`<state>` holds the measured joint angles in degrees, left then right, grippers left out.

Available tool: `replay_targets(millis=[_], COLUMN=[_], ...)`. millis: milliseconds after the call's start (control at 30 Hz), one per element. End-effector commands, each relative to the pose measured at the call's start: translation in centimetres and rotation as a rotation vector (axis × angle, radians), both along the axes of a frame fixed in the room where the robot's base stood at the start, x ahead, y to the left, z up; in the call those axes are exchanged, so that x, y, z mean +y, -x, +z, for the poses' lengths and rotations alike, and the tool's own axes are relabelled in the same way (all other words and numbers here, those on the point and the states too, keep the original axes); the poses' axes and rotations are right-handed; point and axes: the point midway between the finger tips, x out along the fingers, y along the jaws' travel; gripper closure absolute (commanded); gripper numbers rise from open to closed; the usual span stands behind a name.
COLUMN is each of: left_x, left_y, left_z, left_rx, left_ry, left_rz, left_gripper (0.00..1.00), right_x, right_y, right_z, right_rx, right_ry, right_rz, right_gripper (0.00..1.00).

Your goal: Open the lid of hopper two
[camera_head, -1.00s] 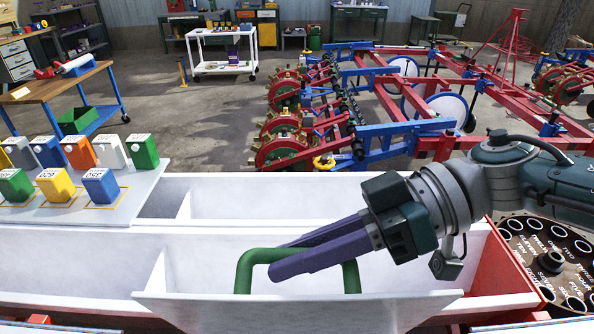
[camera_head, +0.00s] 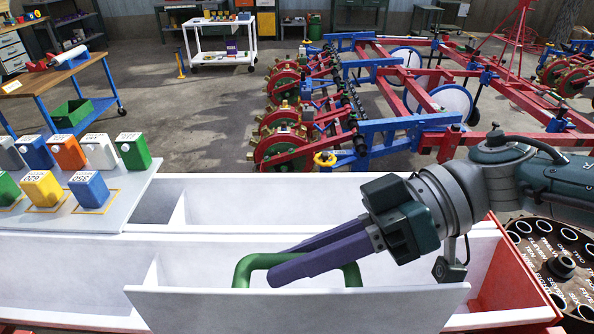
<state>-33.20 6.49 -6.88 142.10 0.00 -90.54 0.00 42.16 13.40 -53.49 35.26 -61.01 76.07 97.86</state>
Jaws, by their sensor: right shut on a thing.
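The white lid (camera_head: 300,312) is a broad panel standing up at the near side of the white hopper box. Its green handle (camera_head: 243,270) is a bent bar that shows just beyond the lid's upper edge. My right gripper (camera_head: 287,260) comes in from the right with its purple fingers shut on the handle. The fingers and the lid's edge hide parts of the handle. My left gripper is not in view. The open hopper compartment (camera_head: 215,258) shows white inner walls behind the lid. I cannot read any hopper number.
A tray (camera_head: 130,197) with several coloured seed boxes lies across the hopper's left end. A dark round plate (camera_head: 562,265) with labelled holes is at the right. A red and blue planter frame (camera_head: 410,130) stands beyond on open floor.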

Motion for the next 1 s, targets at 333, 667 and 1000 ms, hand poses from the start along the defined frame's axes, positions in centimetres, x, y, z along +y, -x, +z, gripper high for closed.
replay_targets(millis=[333,667,1000], left_x=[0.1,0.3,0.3], left_y=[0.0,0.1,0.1], left_z=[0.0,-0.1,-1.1], left_rx=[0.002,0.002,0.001], left_ry=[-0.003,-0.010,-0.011], left_rz=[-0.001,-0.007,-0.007], left_gripper=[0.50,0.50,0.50], right_x=[0.0,-0.7,-6.7], right_y=[0.1,-0.1,-1.3], right_z=[-0.1,0.1,2.2], right_rx=[0.001,0.000,-0.002], right_ry=[0.002,0.003,0.005], right_rz=[0.002,-0.001,-0.001], right_gripper=[0.50,0.50,0.50])
